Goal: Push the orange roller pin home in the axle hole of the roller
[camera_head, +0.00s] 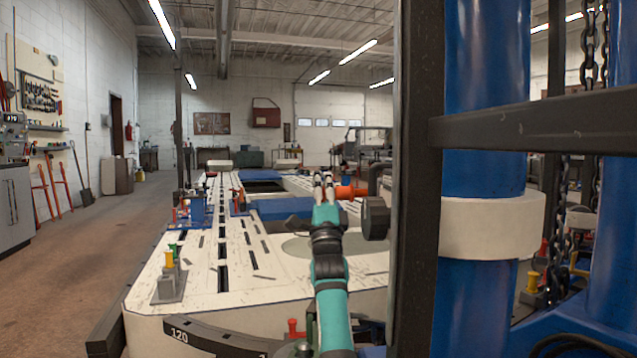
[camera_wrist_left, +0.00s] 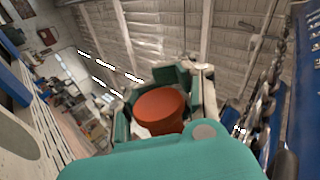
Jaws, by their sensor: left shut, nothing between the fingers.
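The orange roller pin (camera_head: 346,192) lies sideways just right of my left gripper (camera_head: 324,178) in the head view. In the left wrist view the pin's broad round end (camera_wrist_left: 160,108) shows close up, among the teal gripper parts (camera_wrist_left: 182,85). My left gripper is shut with nothing held; I cannot tell whether it touches the pin. The dark roller (camera_head: 375,218) is to the right of and a little below the pin in the head view. Its axle hole is hidden, so the pin's depth in it cannot be seen. My right gripper is not in view.
The pale slotted frame bench (camera_head: 205,262) spreads under and left of my left arm. A dark upright post (camera_head: 418,180) and blue columns (camera_head: 484,120) with chains block the right side. A grey block with yellow and green pins (camera_head: 170,285) stands on the bench's left.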

